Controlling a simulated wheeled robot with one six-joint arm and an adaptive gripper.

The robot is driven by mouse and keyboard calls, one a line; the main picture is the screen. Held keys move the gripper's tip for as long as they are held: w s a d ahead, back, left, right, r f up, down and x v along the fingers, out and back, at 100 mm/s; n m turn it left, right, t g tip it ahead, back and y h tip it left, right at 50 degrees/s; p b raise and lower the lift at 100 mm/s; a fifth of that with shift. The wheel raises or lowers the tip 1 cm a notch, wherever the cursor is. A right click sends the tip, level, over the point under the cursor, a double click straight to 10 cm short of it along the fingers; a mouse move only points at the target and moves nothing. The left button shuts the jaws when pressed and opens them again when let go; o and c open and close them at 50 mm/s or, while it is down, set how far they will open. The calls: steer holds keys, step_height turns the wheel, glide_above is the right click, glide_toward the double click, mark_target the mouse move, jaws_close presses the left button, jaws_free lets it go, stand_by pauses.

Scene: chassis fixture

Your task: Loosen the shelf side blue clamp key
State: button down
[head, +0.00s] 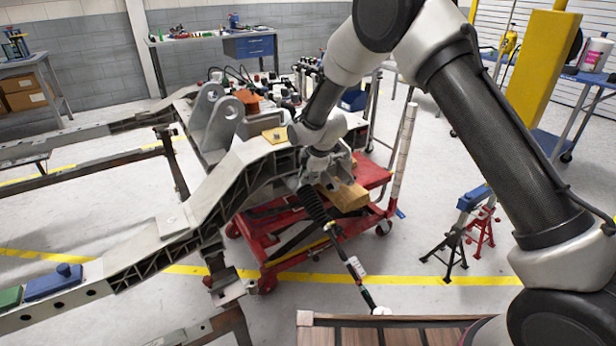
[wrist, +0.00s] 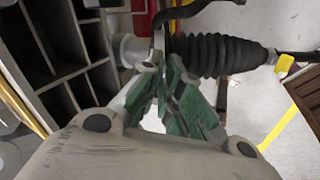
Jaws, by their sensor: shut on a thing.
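My gripper (wrist: 164,68) is shut on a thin grey metal part (wrist: 158,35) beside the black ribbed bellows (wrist: 207,54). The green finger pads nearly meet around it, and they hide most of what they hold. In the head view my gripper (head: 324,168) is at the chassis frame, just above the upper end of the bellows (head: 313,207). I cannot make out a blue clamp key at the fingers. A blue block with a raised top (head: 62,281) sits on the frame rail at the lower left, far from my gripper.
The pale chassis frame (head: 245,160) runs diagonally below my arm. A red cart (head: 372,175) with a wooden block (head: 347,196) stands beneath. A rod hangs from the bellows toward a wooden surface (head: 400,319). Black and red stands (head: 480,232) are on the floor at right.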

steer(key=shift+n, duration=1.1)
steer(key=c, duration=1.6)
jaws_free()
steer(key=shift+c, duration=0.2)
steer(key=shift+r, duration=0.1)
steer(key=v, duration=1.2)
